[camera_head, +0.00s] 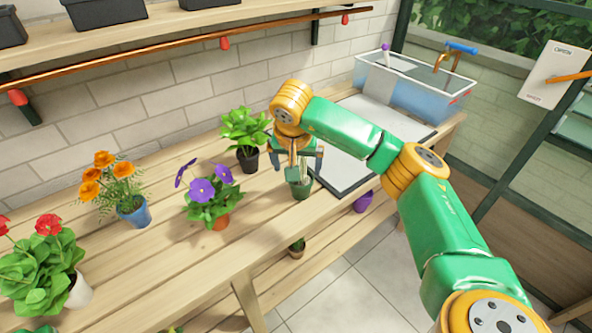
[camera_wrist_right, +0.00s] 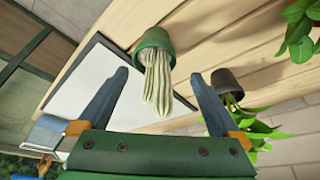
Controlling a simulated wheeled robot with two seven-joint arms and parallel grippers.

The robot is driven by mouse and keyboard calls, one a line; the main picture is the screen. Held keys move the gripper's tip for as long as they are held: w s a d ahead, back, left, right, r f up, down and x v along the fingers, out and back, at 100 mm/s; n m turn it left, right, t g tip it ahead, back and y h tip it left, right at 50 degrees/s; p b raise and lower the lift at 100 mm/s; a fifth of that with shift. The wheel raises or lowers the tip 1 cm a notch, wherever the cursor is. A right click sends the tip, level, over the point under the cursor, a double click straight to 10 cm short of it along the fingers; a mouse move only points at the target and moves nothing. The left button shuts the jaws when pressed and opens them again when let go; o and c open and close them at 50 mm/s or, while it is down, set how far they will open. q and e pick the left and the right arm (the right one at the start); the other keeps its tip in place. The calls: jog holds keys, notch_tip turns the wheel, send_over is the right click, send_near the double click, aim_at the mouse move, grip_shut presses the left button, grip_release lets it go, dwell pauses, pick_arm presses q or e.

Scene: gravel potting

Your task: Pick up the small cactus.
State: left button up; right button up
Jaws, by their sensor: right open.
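The small cactus (camera_head: 304,171) is pale green and ribbed, and stands in a dark green pot (camera_head: 300,188) near the front edge of the wooden table. My right gripper (camera_head: 296,162) is above it, pointing down, with its fingers apart. In the right wrist view, the cactus (camera_wrist_right: 158,88) shows between the two open fingers, with its green pot (camera_wrist_right: 154,39) beyond the fingertips. I see no grip on it. My left gripper is not in view.
A leafy plant in a black pot (camera_head: 248,160) stands just left of the gripper. Purple (camera_head: 209,197), orange (camera_head: 112,183) and red (camera_head: 46,252) flowers stand further left. A white dark-edged board (camera_head: 345,152) lies to the right, with a clear tub (camera_head: 418,92) behind.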

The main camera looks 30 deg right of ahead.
aim_at(302, 179)
jog(key=f, duration=0.2)
jog(key=d+f+p, duration=0.1)
jog(key=f, duration=0.2)
jog(key=shift+d+f, duration=0.25)
jog(key=shift+f, duration=0.1)
jog(key=shift+w+d+f, duration=0.1)
jog(key=shift+w+f, duration=0.25)
jog(key=shift+r, duration=0.1)
jog(key=c, duration=1.5)
jog(key=shift+o, duration=0.2)
jog(key=shift+r, duration=0.1)
